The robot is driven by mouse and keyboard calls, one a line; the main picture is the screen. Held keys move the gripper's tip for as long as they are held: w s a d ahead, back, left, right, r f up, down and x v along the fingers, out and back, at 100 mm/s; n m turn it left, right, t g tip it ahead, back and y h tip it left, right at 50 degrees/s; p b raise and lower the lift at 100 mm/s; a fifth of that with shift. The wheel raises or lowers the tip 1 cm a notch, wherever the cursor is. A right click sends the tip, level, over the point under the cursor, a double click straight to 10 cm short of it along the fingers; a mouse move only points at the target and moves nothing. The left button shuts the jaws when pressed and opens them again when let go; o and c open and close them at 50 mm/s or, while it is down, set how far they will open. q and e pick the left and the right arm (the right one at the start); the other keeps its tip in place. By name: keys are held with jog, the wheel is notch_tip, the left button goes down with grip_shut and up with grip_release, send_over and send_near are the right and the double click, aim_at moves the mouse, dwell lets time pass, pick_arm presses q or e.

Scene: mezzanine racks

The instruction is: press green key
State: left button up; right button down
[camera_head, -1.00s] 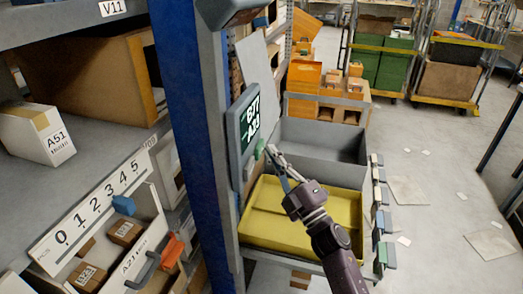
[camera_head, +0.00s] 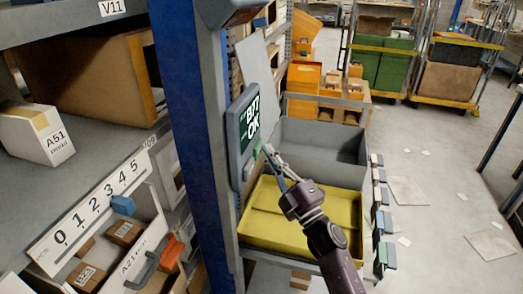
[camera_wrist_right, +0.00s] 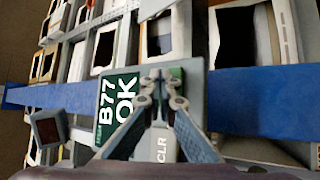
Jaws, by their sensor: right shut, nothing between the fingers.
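A grey terminal (camera_head: 235,135) with a dark green screen is mounted on the blue upright, and its screen reads B77 OK. The green key (camera_head: 257,147) sticks out at the terminal's lower right edge. My right gripper (camera_head: 267,149) is shut and empty, with its fingertips right beside the key. In the right wrist view the fingertips (camera_wrist_right: 161,75) overlap the green key (camera_wrist_right: 177,73), which is partly hidden behind them. I cannot tell whether they touch it. A pale key marked CLR (camera_wrist_right: 161,148) shows beside the fingers. My left gripper is not in view.
The blue upright (camera_head: 185,120) stands left of the terminal. A yellow tray (camera_head: 300,215) and a grey bin (camera_head: 320,140) lie below and behind my right arm. Shelves with boxes (camera_head: 35,135) fill the left. The floor at right is mostly open, with scattered papers.

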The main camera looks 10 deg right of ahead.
dwell(0.5)
jog(key=shift+s+d, duration=0.35)
jog(key=shift+d, duration=0.45)
jog(key=d, duration=0.1)
jog(key=s+d, duration=0.1)
jog(key=d, duration=0.1)
jog(key=s+d+p, duration=0.1)
jog(key=shift+d, duration=0.3)
dwell(0.4)
